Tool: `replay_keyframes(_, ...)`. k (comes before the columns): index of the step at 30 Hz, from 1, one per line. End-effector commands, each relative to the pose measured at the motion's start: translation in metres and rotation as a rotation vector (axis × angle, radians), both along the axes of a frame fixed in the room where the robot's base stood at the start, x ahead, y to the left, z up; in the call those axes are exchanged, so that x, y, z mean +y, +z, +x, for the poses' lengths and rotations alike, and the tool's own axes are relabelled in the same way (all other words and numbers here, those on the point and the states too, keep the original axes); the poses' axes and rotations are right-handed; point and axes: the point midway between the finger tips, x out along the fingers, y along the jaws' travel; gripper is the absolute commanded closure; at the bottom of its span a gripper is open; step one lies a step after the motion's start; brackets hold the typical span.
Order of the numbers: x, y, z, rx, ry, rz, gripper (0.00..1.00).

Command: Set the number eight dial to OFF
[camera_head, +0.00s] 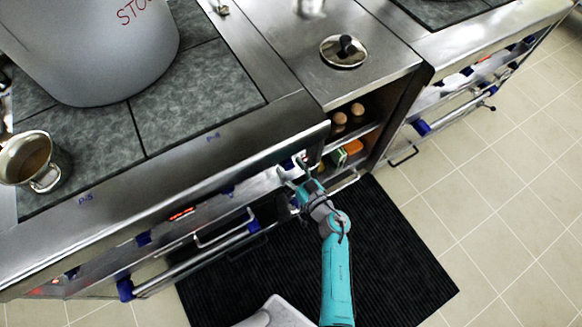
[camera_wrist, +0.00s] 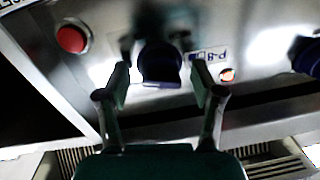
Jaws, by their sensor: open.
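The number eight dial (camera_wrist: 160,64) is a dark blue knob on the steel control panel. In the wrist view it appears centred between my fingertips, beside an upside-down label (camera_wrist: 208,55) that seems to read P-8. My gripper (camera_wrist: 162,85) is open, with one finger to each side of the dial. I see no clear contact, and the depth of the fingers around it is hard to judge. The dial's pointer and OFF mark cannot be read. In the head view my gripper (camera_head: 298,183) is at the panel's right end and largely hides the dial.
A red round button (camera_wrist: 72,38) and another blue dial (camera_wrist: 306,55) flank the dial. Handrails (camera_head: 195,258) run along the stove front. An open shelf (camera_head: 352,133) holds jars to the right. A stockpot (camera_head: 95,50) and saucepan (camera_head: 32,160) stand on top. A dark mat (camera_head: 400,255) covers the floor.

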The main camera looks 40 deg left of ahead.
Motion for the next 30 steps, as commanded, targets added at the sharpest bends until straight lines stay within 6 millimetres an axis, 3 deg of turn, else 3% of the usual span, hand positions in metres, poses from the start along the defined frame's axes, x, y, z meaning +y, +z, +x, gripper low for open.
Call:
replay_keyframes(2,-0.0002,0.0001,0.0000,0.000,0.000,0.000,0.33)
replay_keyframes(9,-0.0004,0.0002,0.0002,0.000,-0.001,0.000,0.91)
replay_keyframes(20,-0.0005,0.0006,0.0007,-0.040,-0.002,-0.016,0.93)
replay_keyframes(30,-0.0006,0.0015,0.0011,-0.251,-0.002,-0.103,0.93)
